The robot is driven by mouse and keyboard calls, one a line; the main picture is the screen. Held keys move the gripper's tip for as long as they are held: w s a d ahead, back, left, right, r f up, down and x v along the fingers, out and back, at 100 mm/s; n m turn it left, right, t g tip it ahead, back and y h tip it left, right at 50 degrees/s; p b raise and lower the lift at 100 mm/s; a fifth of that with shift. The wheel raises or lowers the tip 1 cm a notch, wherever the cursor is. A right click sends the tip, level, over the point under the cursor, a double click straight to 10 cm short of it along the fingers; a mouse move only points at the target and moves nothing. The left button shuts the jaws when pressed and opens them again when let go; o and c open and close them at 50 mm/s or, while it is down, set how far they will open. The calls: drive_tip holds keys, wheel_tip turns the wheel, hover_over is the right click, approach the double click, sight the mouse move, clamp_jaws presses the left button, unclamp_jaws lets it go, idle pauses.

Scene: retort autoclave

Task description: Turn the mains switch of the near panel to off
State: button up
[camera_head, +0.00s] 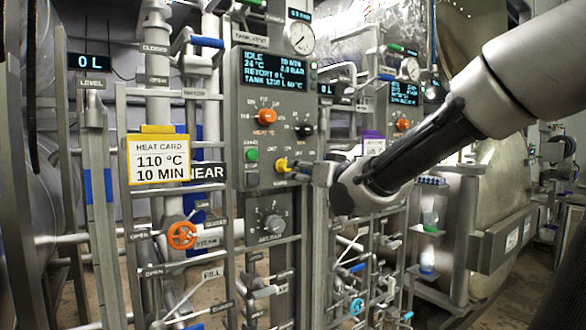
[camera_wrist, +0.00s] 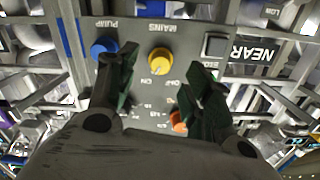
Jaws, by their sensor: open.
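The near panel (camera_head: 290,92) is grey, with a lit screen reading IDLE. Its mains switch is a yellow knob (camera_head: 282,165), partly hidden by my gripper (camera_head: 302,170), which reaches in from the right. In the wrist view the picture is upside down. There the yellow knob (camera_wrist: 160,62) sits under the word MAINS, with ON and OFF labels on its other side. Which label it points to is hard to tell. My gripper (camera_wrist: 161,78) is open, its dark fingers apart on either side of the knob, with gaps between them and it.
A blue PUMP knob (camera_wrist: 103,47) is close to one finger. An orange HEAT knob (camera_head: 267,116) and a green button (camera_head: 252,155) are nearby on the panel. Rails and a heat card (camera_head: 158,158) stand to the left. A second panel (camera_head: 404,95) is to the right.

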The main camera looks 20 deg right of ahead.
sight(285, 166)
drive_tip(key=x, duration=0.5)
drive_tip(key=r+x, duration=0.1)
drive_tip(key=x, duration=0.2)
drive_tip(key=shift+a, duration=0.1)
drive_tip(key=c, duration=1)
